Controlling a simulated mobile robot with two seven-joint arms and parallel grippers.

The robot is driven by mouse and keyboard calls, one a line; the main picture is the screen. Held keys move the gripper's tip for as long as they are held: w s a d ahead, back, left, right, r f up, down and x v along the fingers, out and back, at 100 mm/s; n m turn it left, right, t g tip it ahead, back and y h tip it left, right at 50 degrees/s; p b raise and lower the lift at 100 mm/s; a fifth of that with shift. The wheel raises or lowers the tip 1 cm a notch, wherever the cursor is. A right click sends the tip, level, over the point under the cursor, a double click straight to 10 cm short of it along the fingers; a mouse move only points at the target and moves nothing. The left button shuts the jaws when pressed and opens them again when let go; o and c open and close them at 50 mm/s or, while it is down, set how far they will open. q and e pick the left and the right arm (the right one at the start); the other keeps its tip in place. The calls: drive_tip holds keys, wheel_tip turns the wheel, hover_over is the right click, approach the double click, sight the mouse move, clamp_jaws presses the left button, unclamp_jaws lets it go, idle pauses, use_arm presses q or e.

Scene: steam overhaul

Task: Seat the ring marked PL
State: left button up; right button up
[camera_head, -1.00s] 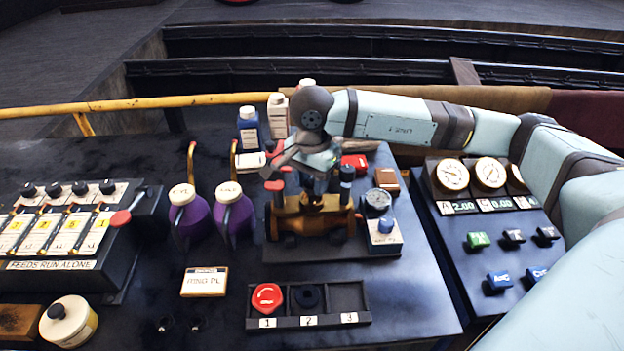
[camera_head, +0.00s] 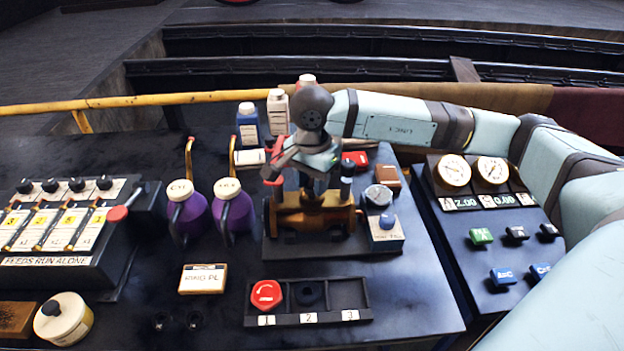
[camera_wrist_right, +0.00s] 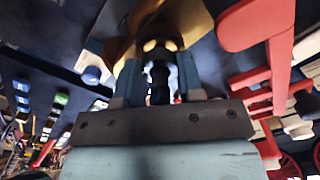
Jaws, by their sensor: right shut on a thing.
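My right gripper (camera_head: 318,180) reaches down over the brass valve body (camera_head: 312,212) on its dark base. In the right wrist view its two fingers (camera_wrist_right: 158,85) are shut on a small dark piece (camera_wrist_right: 158,82), with brass close beyond it. I cannot read a mark on this piece or tell whether it touches the brass. A card reading "RING PL" (camera_head: 203,279) lies on the bench. The numbered tray (camera_head: 309,318) has a red round piece (camera_head: 266,295) in slot 1, a black ring (camera_head: 308,294) in slot 2, and slot 3 empty. My left gripper is out of view.
Two purple oil cans (camera_head: 233,208) stand left of the valve. A red-handled frame (camera_head: 273,160) rises close beside my gripper. A gauge block (camera_head: 385,228) stands right of the valve. Bottles (camera_head: 248,124) stand behind. The bench right of the tray is clear.

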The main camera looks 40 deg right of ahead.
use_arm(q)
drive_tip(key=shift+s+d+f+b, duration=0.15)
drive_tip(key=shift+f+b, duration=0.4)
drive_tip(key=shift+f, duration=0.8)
use_arm(e)
drive_tip(key=shift+f, duration=0.75)
drive_tip(key=o, duration=1)
drive_tip(key=shift+o, duration=1.5)
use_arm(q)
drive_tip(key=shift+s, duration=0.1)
use_arm(e)
drive_tip(key=shift+r+p, duration=1.5)
drive_tip(key=shift+r, duration=1.8)
drive_tip(key=shift+r+p, duration=1.3)
drive_tip(key=shift+r, duration=1.8)
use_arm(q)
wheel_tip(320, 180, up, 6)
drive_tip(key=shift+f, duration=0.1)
